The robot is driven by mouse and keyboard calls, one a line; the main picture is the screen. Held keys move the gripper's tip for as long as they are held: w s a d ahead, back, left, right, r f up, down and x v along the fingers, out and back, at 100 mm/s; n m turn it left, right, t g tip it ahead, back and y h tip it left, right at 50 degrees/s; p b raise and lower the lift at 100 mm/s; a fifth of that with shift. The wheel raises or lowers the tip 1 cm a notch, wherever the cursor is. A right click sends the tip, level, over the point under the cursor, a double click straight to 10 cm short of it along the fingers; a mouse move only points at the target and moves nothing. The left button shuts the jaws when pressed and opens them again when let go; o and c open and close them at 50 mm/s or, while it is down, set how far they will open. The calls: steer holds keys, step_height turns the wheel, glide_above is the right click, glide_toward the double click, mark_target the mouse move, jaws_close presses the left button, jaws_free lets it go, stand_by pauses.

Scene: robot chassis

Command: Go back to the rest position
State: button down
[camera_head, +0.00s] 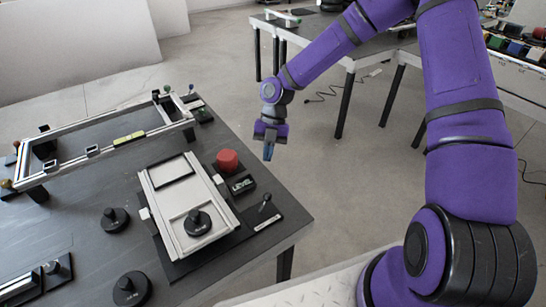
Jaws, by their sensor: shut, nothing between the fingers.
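My gripper (269,147) hangs at the end of my purple arm, near the centre of the head view. It is shut and empty, with its fingers pointing down. In the picture it lies to the right of the dark table (285,222), beyond the table's right edge with floor behind it. It appears apart from every object.
On the dark table are an aluminium frame (72,163), a silver plate fixture (165,207), a red knob (228,161), a black LEVEL block (241,184) and black round weights (115,220). Another table (352,62) stands behind my arm. Bare floor (335,185) lies between.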

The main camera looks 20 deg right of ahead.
steer(key=shift+r, duration=0.1)
stand_by(0.4)
steer(key=s+d+r+m+t+h, duration=0.1)
steer(key=s+d+r+m+h, duration=0.15)
steer(key=r+m, duration=0.4)
steer(key=s+d+r+m+t+h, duration=0.1)
steer(key=s+d+r+m+t, duration=0.15)
steer(key=d+r+m, duration=0.4)
steer(key=s+r+m+t+h, duration=0.15)
steer(key=s+r+m, duration=0.25)
steer(key=r, duration=0.5)
steer(key=s+d+r+m+t, duration=0.2)
steer(key=s+r+m, duration=0.4)
steer(key=s+m, duration=0.1)
steer(key=s+d+r+m+t+y, duration=0.1)
steer(key=s+d+r+m+t, duration=0.1)
steer(key=s+r+m, duration=0.4)
steer(key=shift+s+r+m+t+y, duration=0.3)
steer(key=shift+s+m, duration=0.8)
steer(key=shift+s, duration=0.95)
steer(key=shift+d, duration=0.1)
